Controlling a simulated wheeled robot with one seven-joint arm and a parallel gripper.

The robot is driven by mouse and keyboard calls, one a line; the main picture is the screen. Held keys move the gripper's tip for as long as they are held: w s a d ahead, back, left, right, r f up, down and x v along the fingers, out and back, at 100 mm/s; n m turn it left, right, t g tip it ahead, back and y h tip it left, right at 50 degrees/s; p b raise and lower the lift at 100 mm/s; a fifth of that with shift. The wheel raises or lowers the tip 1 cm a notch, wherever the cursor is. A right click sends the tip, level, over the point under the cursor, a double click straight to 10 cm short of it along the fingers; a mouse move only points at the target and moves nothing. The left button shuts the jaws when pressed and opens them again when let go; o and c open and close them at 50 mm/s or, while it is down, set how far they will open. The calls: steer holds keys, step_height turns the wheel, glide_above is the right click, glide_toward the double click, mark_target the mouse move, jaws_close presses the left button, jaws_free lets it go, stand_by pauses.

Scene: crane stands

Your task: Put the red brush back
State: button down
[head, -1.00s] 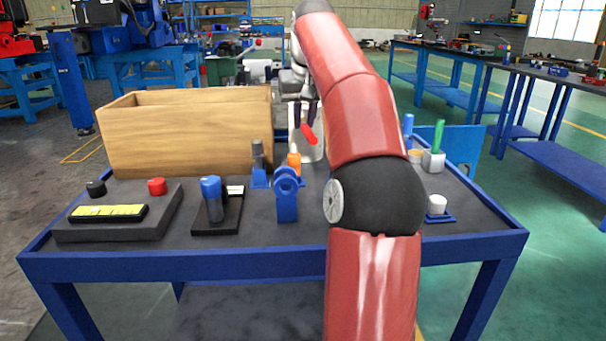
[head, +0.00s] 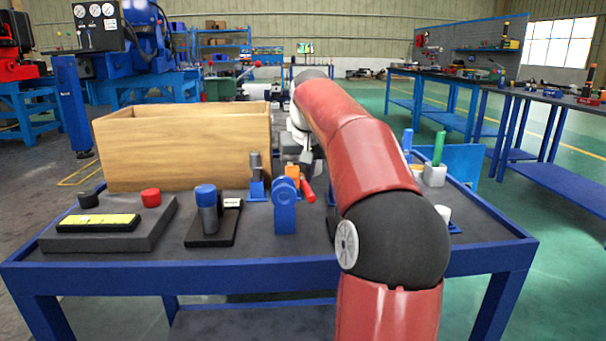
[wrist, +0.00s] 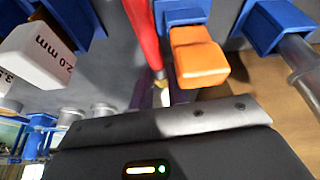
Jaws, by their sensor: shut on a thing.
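The red brush (head: 307,191) is held tilted in my gripper (head: 305,166), above the table near its middle. In the wrist view the red handle (wrist: 143,30) ends in a brass-coloured collar and a pale tip between the dark fingers (wrist: 160,90). My gripper is shut on the brush. An orange block (wrist: 200,60) on a blue mount is close beside the brush; it also shows behind the blue ring stand (head: 284,207) in the head view. Part of the gripper is hidden by my red arm. A holder for the brush cannot be made out.
A wooden crate (head: 185,155) stands at the back left. In front are a grey block with a yellow label (head: 97,222) and a blue-capped cylinder (head: 206,205). A blue holder with a grey tube (head: 257,180) stands nearby. A green marker (head: 438,148) stands right of my arm.

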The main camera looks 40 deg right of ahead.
steer(key=c, duration=1.4)
jaws_free()
steer(key=shift+f, duration=0.1)
steer(key=shift+o, duration=0.2)
